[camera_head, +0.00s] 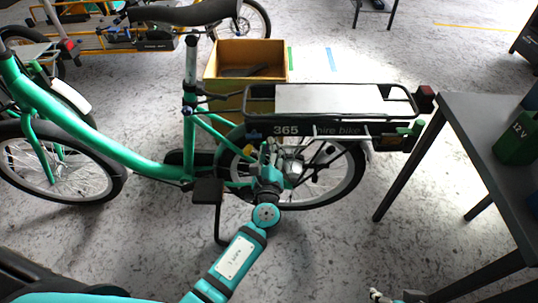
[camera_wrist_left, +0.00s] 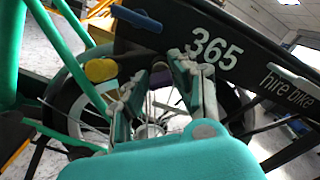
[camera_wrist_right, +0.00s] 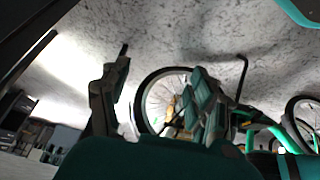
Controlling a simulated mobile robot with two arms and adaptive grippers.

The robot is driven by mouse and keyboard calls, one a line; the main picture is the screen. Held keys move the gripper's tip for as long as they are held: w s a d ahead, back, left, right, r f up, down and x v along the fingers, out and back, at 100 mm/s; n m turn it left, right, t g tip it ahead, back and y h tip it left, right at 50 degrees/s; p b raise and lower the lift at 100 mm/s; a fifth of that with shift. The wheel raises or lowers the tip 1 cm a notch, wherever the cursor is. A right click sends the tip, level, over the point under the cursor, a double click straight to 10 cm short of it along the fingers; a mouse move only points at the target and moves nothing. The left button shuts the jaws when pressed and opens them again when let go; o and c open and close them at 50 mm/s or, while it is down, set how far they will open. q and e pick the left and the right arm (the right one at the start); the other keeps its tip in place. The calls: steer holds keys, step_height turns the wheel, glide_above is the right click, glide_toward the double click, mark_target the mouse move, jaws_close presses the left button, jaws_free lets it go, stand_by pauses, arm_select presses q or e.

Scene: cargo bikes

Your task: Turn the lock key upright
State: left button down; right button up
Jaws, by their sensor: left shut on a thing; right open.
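The green bike (camera_head: 150,150) stands side-on, with a dark panel marked "365 hire bike" (camera_head: 310,131) under its rear rack. My left gripper (camera_head: 268,150) is at the rear wheel, just below that panel. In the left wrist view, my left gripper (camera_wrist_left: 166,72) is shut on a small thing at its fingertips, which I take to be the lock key. The fingers hide most of it, and I cannot tell its angle. A purple part (camera_wrist_left: 167,90) shows between the fingers. A yellow round knob (camera_wrist_left: 101,69) is left of them. My right gripper (camera_wrist_right: 160,85) is open and empty.
A dark table (camera_head: 485,130) with a green 12 V box (camera_head: 517,138) stands at the right. An open wooden box (camera_head: 246,58) is behind the bike. Another bike stands at the back left. The grey floor in front of the table is mostly clear.

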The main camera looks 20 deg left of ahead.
steer(key=w+a+r+t+y+b, duration=0.2)
steer(key=w+a+r+t, duration=0.1)
steer(key=w+r+t, duration=0.35)
steer(key=w+a+r+t+y+b, duration=0.1)
steer(key=w+a+r+t+b, duration=0.15)
steer(key=w+r+t, duration=0.35)
arm_select(q)
steer(key=shift+f+n+b, duration=0.15)
steer(key=shift+n+b, duration=0.6)
steer(key=shift+n, duration=1.85)
steer(key=shift+f+n+b, duration=0.1)
steer(key=shift+n+b, duration=0.65)
steer(key=shift+n, duration=1.85)
arm_select(e)
steer(key=s+r+t+y, duration=0.2)
steer(key=r+t, duration=0.2)
steer(key=r, duration=0.3)
steer(key=s+r+n+t+y, duration=0.1)
steer(key=s+r+t+y, duration=0.1)
steer(key=r, duration=0.6)
steer(key=shift+s+a+t, duration=0.3)
steer(key=shift+s+t, duration=0.15)
steer(key=shift+t, duration=0.9)
arm_select(q)
steer(key=c, duration=1.1)
jaws_free()
steer(key=shift+a, duration=0.1)
